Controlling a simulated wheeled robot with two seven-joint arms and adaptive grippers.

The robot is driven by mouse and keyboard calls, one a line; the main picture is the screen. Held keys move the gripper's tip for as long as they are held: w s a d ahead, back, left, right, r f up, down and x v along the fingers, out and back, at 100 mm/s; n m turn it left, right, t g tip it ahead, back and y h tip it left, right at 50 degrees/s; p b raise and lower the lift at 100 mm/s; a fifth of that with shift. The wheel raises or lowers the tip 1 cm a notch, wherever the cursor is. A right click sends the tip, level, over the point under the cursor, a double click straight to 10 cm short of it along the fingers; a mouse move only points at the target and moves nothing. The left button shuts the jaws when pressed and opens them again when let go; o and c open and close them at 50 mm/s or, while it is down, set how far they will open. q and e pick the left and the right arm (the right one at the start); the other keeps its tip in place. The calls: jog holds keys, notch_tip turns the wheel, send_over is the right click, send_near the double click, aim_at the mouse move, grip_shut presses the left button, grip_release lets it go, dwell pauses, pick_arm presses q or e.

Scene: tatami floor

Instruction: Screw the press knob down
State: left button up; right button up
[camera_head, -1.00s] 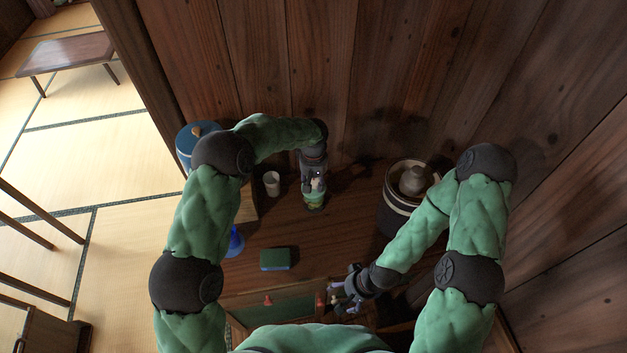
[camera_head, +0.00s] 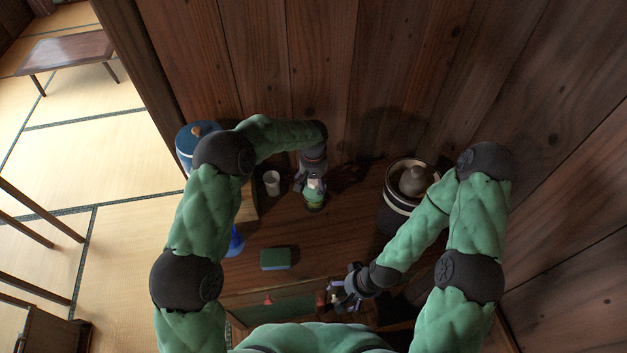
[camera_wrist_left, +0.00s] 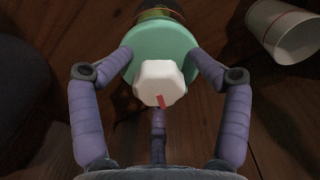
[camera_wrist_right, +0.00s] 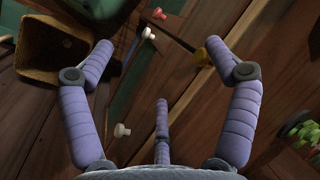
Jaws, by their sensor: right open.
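The press knob (camera_wrist_left: 160,83) is white and many-sided with a red mark, seen from above in the left wrist view. It sits on a round mint-green lid (camera_wrist_left: 160,46). In the head view the knob's green container (camera_head: 314,200) stands upright on the wooden counter. My left gripper (camera_head: 307,180) is above and around it. In its wrist view the fingers (camera_wrist_left: 160,62) stand apart on either side of the knob, with a gap to it; fingertip contact with the lid's rim cannot be told. My right gripper (camera_head: 345,290) is open and empty; its fingers also show in its wrist view (camera_wrist_right: 160,70).
A white cup (camera_head: 272,183) stands just left of the container. A green block (camera_head: 275,259) lies on the counter (camera_head: 330,240). A dark pot (camera_head: 396,208) stands right, a blue pot (camera_head: 190,145) left. A wooden wall closes the back.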

aim_at(314, 181)
pick_arm(q)
jog(key=shift+s+f, duration=0.25)
jog(key=shift+s, duration=0.1)
jog(key=shift+w+r+p, duration=0.2)
jog(key=shift+r+p, duration=0.5)
jog(key=shift+r, duration=0.75)
jog(key=shift+w+r+p, duration=0.15)
jog(key=shift+r+p, duration=1.35)
jog(key=shift+r, duration=1.85)
